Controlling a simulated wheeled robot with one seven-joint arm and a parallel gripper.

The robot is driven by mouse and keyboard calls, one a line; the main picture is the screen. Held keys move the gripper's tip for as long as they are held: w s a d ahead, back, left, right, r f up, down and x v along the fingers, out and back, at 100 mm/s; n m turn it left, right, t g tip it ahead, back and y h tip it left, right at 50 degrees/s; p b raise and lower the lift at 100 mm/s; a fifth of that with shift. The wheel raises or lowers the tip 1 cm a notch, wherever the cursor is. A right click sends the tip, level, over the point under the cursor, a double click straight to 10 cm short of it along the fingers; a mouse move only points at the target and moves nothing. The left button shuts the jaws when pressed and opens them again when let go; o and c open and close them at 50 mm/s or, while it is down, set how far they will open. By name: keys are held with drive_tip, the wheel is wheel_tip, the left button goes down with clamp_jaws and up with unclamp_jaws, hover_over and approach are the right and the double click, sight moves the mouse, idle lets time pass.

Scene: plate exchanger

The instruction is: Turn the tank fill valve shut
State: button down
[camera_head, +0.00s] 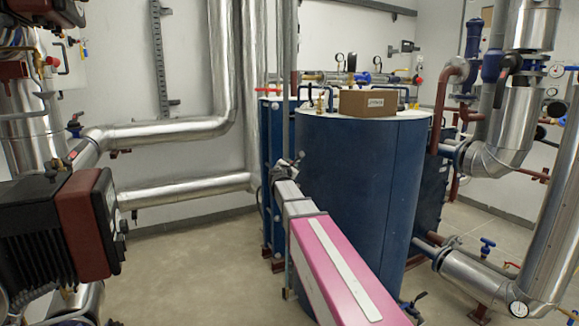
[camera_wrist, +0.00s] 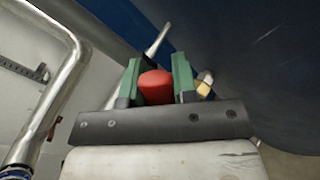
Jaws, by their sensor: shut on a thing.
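The red valve handle (camera_wrist: 156,88) sits between the two green fingers of my gripper (camera_wrist: 157,64) in the wrist view. The fingers are shut on it, one on each side. I take it for the tank fill valve's handle; its lower part is hidden by my gripper. In the head view my gripper (camera_head: 289,163) is at the left side of the large blue tank (camera_head: 352,185). The handle itself cannot be made out there. A brass-coloured fitting (camera_wrist: 204,84) shows just right of the fingers in the wrist view.
A cardboard box (camera_head: 368,103) stands on the tank's white top. A blue plate unit (camera_head: 270,140) stands close behind my gripper. Silver pipes (camera_head: 185,188) run along the wall at left. A red and black pump (camera_head: 65,225) is at near left. The floor between is clear.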

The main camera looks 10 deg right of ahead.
drive_tip(key=s+d+f+m, duration=0.2)
drive_tip(key=f+m, duration=0.5)
drive_tip(key=m, duration=0.4)
drive_tip(key=shift+d+m, duration=0.4)
drive_tip(key=shift+d, duration=0.35)
drive_tip(key=shift+f, duration=0.1)
drive_tip(key=c, duration=0.9)
unclamp_jaws()
drive_tip(key=v, duration=1)
drive_tip(key=shift+s+a, duration=0.15)
drive_tip(key=shift+s, duration=0.2)
